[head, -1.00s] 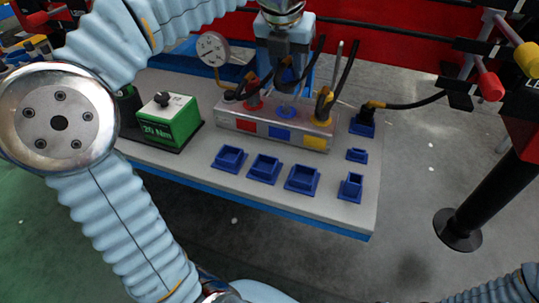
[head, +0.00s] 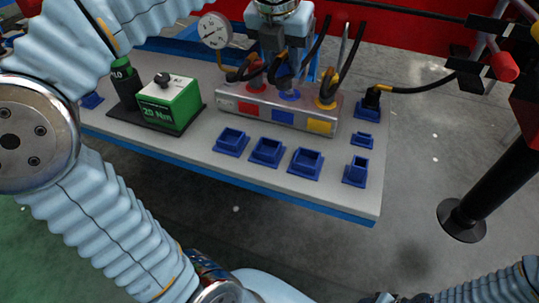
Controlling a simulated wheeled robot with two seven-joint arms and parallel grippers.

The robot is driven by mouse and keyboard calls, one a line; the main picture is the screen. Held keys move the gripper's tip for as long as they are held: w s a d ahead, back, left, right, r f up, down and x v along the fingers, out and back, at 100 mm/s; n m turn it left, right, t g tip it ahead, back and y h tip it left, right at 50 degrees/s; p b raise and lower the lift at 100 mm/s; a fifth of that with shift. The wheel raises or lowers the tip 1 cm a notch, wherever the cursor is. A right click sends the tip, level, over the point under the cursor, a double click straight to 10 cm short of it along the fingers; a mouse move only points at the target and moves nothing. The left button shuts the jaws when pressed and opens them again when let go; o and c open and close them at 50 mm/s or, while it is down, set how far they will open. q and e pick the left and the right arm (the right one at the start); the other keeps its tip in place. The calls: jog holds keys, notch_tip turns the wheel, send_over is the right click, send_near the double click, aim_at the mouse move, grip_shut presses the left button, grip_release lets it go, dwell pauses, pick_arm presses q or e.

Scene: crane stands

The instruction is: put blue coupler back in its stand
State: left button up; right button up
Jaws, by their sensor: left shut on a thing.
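My left gripper (head: 284,56) points down over the metal block at the back of the bench and is shut on the blue coupler (head: 284,76). The jaws partly hide the coupler. The coupler is roughly upright, right above the blue ring (head: 289,95) of the block, its stand (head: 254,109). I cannot tell whether its lower end is inside the ring. The block has red, blue and yellow labels on its front. The red coupler (head: 253,80) and yellow coupler (head: 327,92) stand in it on either side. Only my right arm's sleeve shows at the bottom right, not its gripper.
A pressure gauge (head: 214,31) stands left of the block and a green 20 Nm box (head: 170,104) further left. Several blue sockets (head: 267,151) line the bench front. A black plug with a cable (head: 370,101) stands at right. Hoses rise close beside the gripper.

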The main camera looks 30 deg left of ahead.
pick_arm(q)
jog(key=s+d+f+b, duration=0.2)
jog(key=s, duration=0.6)
jog(key=shift+s+f+b, duration=0.15)
jog(key=shift+f+b, duration=1)
jog(key=shift+f, duration=0.15)
jog(key=shift+s+f+b, duration=0.1)
jog(key=shift+f+b, duration=1)
jog(key=shift+f, duration=0.2)
jog(key=shift+f+b, duration=1.1)
jog(key=shift+f, duration=0.45)
jog(key=o, duration=1.2)
jog(key=shift+r, duration=0.1)
